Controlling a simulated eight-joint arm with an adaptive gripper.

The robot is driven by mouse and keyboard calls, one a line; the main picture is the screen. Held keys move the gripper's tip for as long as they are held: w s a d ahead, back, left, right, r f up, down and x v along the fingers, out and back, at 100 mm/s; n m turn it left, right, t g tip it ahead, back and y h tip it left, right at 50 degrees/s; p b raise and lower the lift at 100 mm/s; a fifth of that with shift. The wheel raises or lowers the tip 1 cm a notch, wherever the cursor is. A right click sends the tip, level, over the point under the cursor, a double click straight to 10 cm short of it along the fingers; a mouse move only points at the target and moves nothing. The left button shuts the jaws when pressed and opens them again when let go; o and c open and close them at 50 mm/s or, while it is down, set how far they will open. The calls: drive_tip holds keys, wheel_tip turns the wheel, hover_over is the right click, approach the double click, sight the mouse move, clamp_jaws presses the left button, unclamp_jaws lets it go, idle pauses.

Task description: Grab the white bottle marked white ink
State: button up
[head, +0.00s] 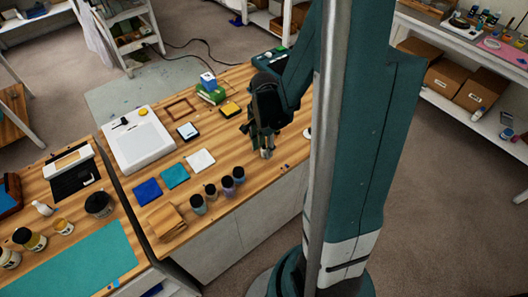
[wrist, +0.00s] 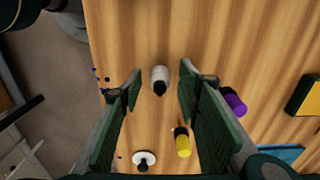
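A small white bottle (wrist: 159,74) with a black tip is in the wrist view, on the wooden worktop. I cannot read any marking on it. My gripper (wrist: 161,84) is open, with one green-padded finger on each side of the bottle. Gaps show between the bottle and both fingers, so it is not gripped. In the head view my gripper (head: 266,152) points down over the right part of the worktop. The bottle cannot be made out clearly there.
In the wrist view, a yellow bottle (wrist: 183,146), a purple bottle (wrist: 235,103) and a white round piece (wrist: 144,159) are close by. In the head view, several dark-capped jars (head: 226,187) line the worktop's front edge. A white box (head: 143,145) stands farther left.

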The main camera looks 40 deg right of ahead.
idle(0.4)
drive_tip(key=c, duration=0.9)
drive_tip(key=shift+o, duration=0.2)
drive_tip(key=shift+r, duration=0.1)
drive_tip(key=shift+r+p, duration=0.75)
drive_tip(key=shift+r, duration=4.2)
